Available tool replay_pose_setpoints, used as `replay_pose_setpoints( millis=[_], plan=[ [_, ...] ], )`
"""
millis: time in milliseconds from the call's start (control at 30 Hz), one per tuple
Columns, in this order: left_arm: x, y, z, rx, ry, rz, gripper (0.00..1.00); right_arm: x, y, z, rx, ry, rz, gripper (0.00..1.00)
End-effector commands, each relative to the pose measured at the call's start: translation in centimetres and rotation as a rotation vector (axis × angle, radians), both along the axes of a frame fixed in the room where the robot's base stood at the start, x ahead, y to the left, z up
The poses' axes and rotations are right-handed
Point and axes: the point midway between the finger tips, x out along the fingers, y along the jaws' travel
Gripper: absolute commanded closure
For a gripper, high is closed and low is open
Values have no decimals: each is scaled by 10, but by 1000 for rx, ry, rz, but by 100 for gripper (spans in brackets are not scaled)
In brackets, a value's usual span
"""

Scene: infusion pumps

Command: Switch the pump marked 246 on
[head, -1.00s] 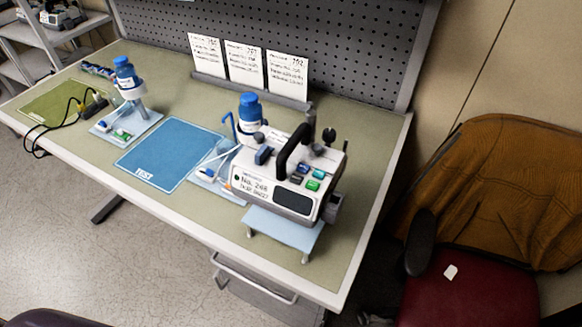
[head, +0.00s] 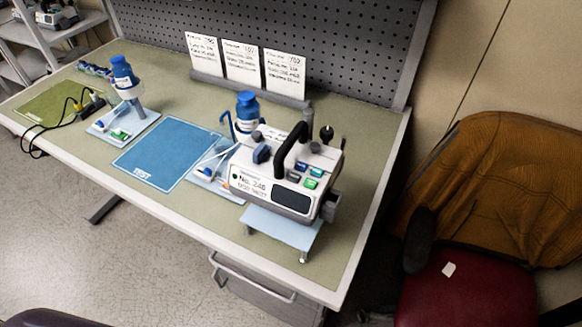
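The pump marked No. 246 (head: 252,184) stands at the right end of the workbench, partly on a small light-blue stand (head: 283,228). It is a white box with a black carrying handle (head: 291,150) on top. Its dark display (head: 292,199) is blank. Several coloured buttons (head: 309,183), including green and blue ones, sit on its sloping face. A blue-capped bottle (head: 246,110) stands just behind it. Neither of my grippers is in view.
A blue TEST mat (head: 165,152) lies left of the pump. Three cards (head: 242,62) stand at the back. A chair (head: 465,290) is at the right.

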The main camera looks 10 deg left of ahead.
Motion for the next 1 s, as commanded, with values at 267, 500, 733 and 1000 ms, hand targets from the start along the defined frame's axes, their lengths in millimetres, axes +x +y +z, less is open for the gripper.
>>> replay_pose_setpoints(
  millis=[267, 500, 733, 1000],
  plan=[
    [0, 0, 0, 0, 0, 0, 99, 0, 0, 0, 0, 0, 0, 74],
    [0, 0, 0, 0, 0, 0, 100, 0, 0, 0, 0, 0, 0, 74],
    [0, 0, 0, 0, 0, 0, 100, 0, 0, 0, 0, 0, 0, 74],
    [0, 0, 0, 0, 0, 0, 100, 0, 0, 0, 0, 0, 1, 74]
  ],
)
